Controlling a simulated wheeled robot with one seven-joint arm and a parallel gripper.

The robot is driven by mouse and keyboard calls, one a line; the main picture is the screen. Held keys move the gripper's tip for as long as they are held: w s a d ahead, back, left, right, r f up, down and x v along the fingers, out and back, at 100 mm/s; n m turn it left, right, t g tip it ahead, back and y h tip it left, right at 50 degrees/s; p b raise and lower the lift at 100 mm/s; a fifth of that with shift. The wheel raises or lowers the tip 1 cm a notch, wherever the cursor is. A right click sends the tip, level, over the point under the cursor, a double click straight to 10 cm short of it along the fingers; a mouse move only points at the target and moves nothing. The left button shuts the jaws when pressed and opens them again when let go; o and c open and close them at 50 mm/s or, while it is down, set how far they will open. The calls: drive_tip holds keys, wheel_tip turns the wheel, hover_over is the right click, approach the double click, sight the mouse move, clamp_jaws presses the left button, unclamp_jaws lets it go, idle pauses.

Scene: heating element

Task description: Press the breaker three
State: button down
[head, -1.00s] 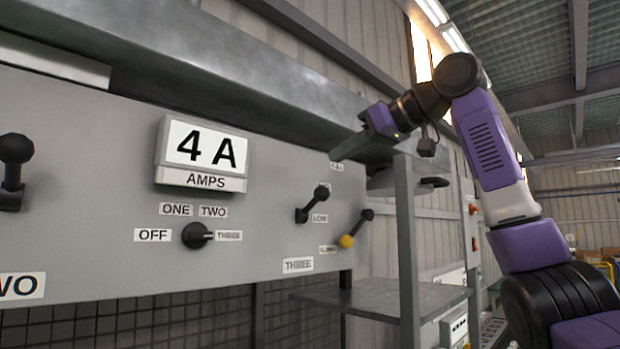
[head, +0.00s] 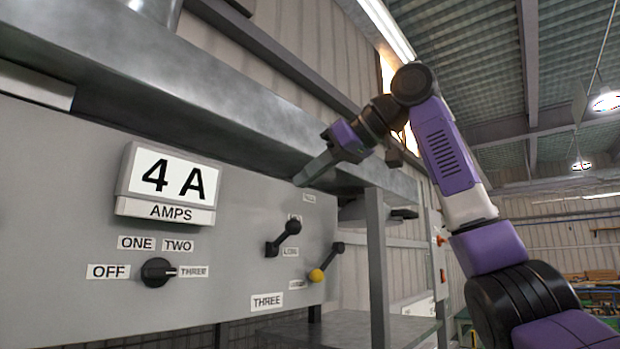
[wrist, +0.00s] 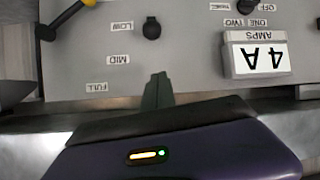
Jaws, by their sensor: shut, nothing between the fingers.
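A grey panel (head: 60,200) carries a THREE label (head: 267,301) at its lower right. Above that label is a black lever with a ball end (head: 292,227), tilted up and right. It shows in the wrist view (wrist: 151,28) beside LOW and MID labels. Right of it is another dark lever (head: 338,248) with a yellow ball (head: 317,275) at its lower end; the wrist view shows part of it (wrist: 88,3). My gripper (head: 300,183) is shut and empty, above both levers near the panel's top. Its fingers also show in the wrist view (wrist: 157,90). I see no contact with either lever.
A rotary knob (head: 157,272) with OFF, ONE, TWO and THREE labels sits left of the levers, under a 4 A display (head: 168,185). A metal ledge (head: 200,95) overhangs the panel's top. A grey post (head: 376,265) stands right of the levers.

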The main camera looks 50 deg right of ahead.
drive_tip(key=p, duration=0.2)
hover_over(287, 234)
drive_tip(key=w, duration=0.1)
drive_tip(key=f, duration=0.2)
drive_tip(key=shift+a+f, duration=0.25)
drive_tip(key=shift+f, duration=0.15)
drive_tip(key=shift+s+d+f, duration=0.2)
drive_tip(key=shift+s+f, duration=0.2)
drive_tip(key=shift+f, duration=0.15)
drive_tip(key=shift+s+d+f, duration=0.2)
drive_tip(key=shift+s+f, duration=0.15)
drive_tip(key=shift+f, duration=0.2)
drive_tip(key=shift+s+f, duration=0.4)
drive_tip(key=shift+f, duration=0.1)
